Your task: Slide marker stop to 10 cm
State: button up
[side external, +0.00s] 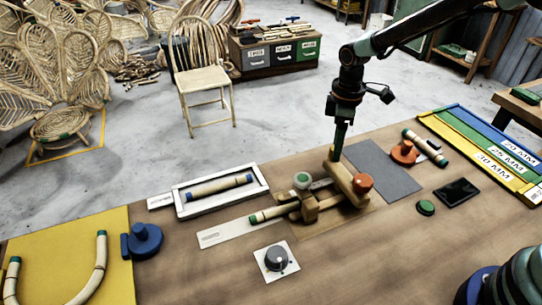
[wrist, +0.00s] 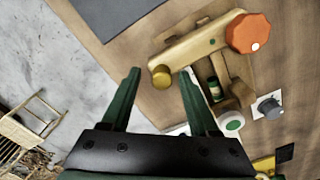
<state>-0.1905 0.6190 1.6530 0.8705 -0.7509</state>
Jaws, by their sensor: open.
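A wooden block (side external: 309,209), which looks like the marker stop, straddles the pale ruler strip (side external: 225,233); the scale is too small to read. A white knob with a green centre (side external: 303,180) stands beside the block and shows in the wrist view (wrist: 232,122). A green-tipped rattan rod (side external: 272,213) runs into the block. My gripper (side external: 338,155) points down at the far end of the wooden lever (side external: 347,183). In the wrist view my gripper (wrist: 160,98) is open, with a brass peg (wrist: 161,76) at the lever's end between its fingertips; I cannot tell whether they touch.
An orange knob (side external: 362,182) tops the lever's near end. A dial (side external: 277,259) stands in front, a white tray with a rod (side external: 176,203) behind left. A grey mat (side external: 392,180) and orange disc (side external: 404,152) lie right. The front table is mostly clear.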

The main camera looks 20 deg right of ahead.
notch_tip(320, 180, up, 12)
dwell(0.4)
jog(key=s+d+r+m+t, duration=0.2)
jog(key=s+d+r+m, duration=0.1)
jog(key=s, duration=0.5)
jog(key=s+d+r+m+t, duration=0.3)
jog(key=s+d+m, duration=0.2)
jog(key=s+m, duration=0.2)
jog(key=shift+s+d+m+t, duration=0.3)
jog(key=shift+s+m, duration=0.1)
jog(key=shift+s, duration=0.2)
dwell(0.7)
